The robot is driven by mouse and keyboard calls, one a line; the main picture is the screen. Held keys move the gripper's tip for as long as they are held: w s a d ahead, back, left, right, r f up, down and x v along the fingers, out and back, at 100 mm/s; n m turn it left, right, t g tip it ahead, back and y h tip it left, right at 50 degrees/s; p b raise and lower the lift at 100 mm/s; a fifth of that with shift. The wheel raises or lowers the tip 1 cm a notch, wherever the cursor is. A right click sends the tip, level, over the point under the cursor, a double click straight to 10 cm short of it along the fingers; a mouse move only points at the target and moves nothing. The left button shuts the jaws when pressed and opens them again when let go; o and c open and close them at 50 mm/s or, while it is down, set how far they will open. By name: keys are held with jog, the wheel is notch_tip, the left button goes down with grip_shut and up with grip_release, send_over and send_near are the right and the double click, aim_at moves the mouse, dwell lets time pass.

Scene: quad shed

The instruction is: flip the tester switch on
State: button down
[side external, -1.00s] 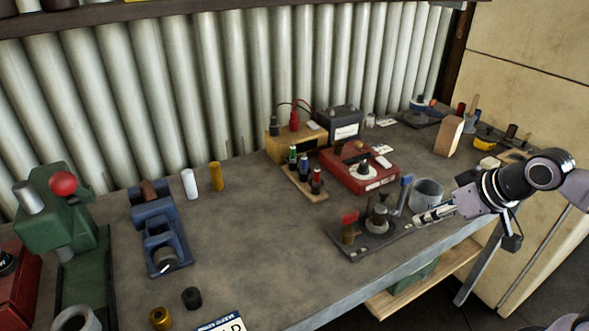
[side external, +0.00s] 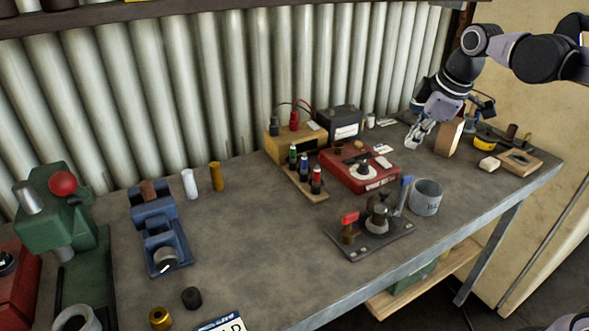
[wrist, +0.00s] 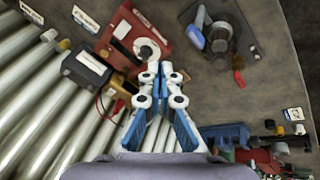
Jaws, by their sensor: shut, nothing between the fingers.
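A red box (side external: 360,172) sits on the bench at centre right, with a round pale dial and pale labels on top. It also shows in the wrist view (wrist: 122,32), beyond my fingertips. A yellow box (side external: 285,148) with red and black leads stands behind it to the left. I cannot tell which of these is the tester, and its switch is too small to make out. My gripper (side external: 414,140) is shut and empty, to the right of the red box and apart from it. In the wrist view my fingers (wrist: 165,70) point towards the dial's side.
A dark battery (side external: 340,122) stands behind the red box. A wooden block (side external: 448,137) is close right of my gripper. A grey cup (side external: 426,197) and a dark base plate (side external: 385,243) with upright parts stand in front.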

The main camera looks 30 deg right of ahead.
aim_at(381, 159)
jog(key=w+d+n+g, duration=0.1)
jog(key=w+d+n, duration=0.2)
jog(key=w, duration=0.3)
jog(key=w+d+r+n+g, duration=0.1)
jog(key=w+d+n, duration=0.2)
jog(key=w+n, duration=0.2)
jog(key=shift+w+d+n+g, duration=0.35)
jog(key=shift+w+n+g, duration=0.05)
jog(key=shift+n, duration=0.2)
jog(key=f, duration=0.4)
jog(key=w+f, duration=0.1)
jog(key=f, duration=0.4)
jog(key=w+f, duration=0.1)
jog(key=f, duration=0.3)
jog(key=shift+f, duration=0.35)
jog(key=shift+w+f+g, duration=0.15)
jog(key=shift+f+g, duration=0.15)
jog(key=shift+g, duration=0.1)
